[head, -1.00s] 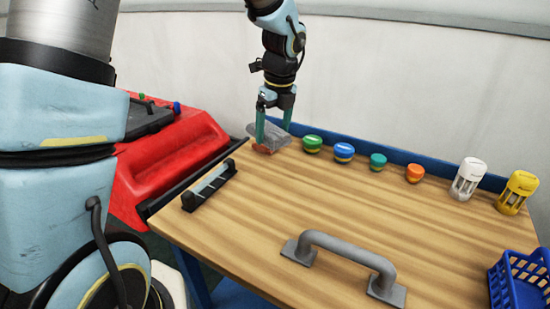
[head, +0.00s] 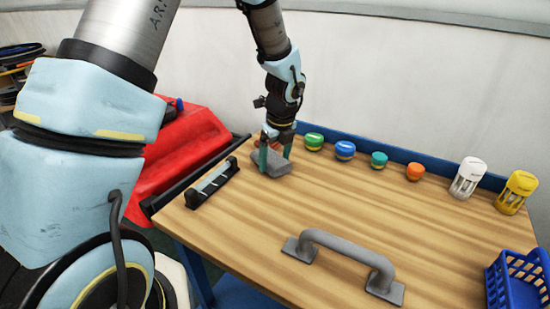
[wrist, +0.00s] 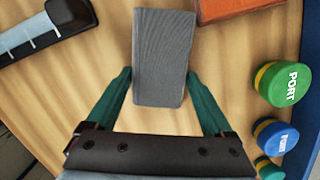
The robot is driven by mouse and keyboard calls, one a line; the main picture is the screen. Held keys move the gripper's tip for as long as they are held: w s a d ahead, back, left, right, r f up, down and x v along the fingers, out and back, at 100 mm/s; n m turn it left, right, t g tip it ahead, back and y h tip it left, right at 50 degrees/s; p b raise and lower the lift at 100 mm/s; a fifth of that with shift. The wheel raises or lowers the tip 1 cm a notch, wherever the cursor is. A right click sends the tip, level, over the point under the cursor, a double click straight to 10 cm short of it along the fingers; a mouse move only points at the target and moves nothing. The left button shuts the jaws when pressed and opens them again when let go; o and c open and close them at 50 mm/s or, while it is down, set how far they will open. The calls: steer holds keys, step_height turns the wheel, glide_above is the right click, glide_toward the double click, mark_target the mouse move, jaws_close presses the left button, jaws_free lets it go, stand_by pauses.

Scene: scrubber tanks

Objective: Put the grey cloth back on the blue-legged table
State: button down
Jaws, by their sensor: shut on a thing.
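The grey cloth (head: 270,163), a flat folded block, is at the far left corner of the wooden tabletop (head: 330,210) of the blue-legged table. My gripper (head: 276,157) points down and is shut on the cloth. In the wrist view the cloth (wrist: 163,60) lies between the two green fingertips (wrist: 160,76). The cloth is at or just above the wood; I cannot tell whether it touches. An orange block (wrist: 238,8) is beside the cloth, mostly hidden behind the gripper in the head view.
A black-and-grey bar tool (head: 212,186) lies left of the cloth. Green (head: 314,141), blue (head: 345,150), teal (head: 378,160) and orange (head: 415,171) caps line the back edge. White (head: 468,178) and yellow (head: 516,192) canisters, a blue basket (head: 515,282) and a grey handle (head: 345,255) are further right.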

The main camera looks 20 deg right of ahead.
jaws_free()
step_height(320, 180, up, 12)
steer(key=s+b, duration=0.1)
steer(key=s, duration=0.1)
steer(key=s+a+f+n, duration=0.1)
steer(key=s+a+n, duration=0.1)
steer(key=a+n, duration=1.3)
steer(key=s+a+f+n, duration=0.2)
steer(key=a+n, duration=1.3)
steer(key=n, duration=0.1)
steer(key=shift+s+n+h, duration=0.15)
steer(key=shift+n+h, duration=0.15)
steer(key=shift+n, duration=0.1)
steer(key=shift+r, duration=0.1)
